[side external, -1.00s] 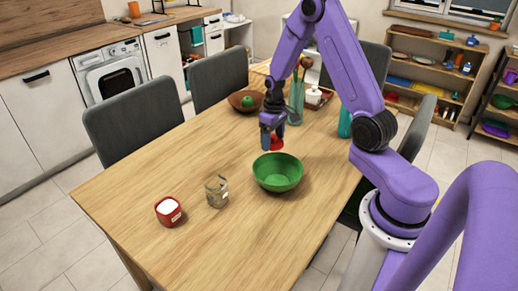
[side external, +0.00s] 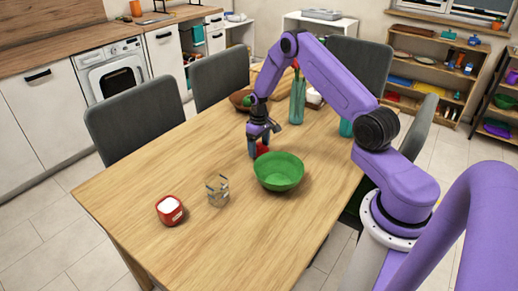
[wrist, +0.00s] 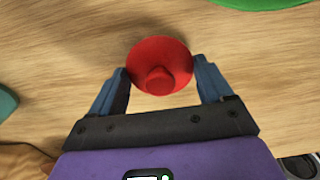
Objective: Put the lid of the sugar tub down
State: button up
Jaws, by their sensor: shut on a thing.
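The red lid (wrist: 160,52) is round with a knob that faces the wrist camera. My gripper (wrist: 160,76) is shut on the lid's rim, one finger on each side. In the side view my gripper (side external: 259,152) points down at the table behind the green bowl, and a bit of the lid (side external: 263,149) shows beside its fingers. The lid is at or close to the tabletop; I cannot tell whether it touches. The sugar tub (side external: 170,216) is red with an open top showing white contents, near the table's front left.
The green bowl (side external: 279,176) stands just in front of the lid, to the right. A clear glass (side external: 217,191) stands between bowl and tub. A brown bowl (side external: 238,99) and a teal vase (side external: 297,103) stand further back. The table's left middle is clear.

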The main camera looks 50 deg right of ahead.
jog(key=shift+f, duration=0.8)
jog(key=o, duration=0.9)
jog(key=shift+f, duration=0.15)
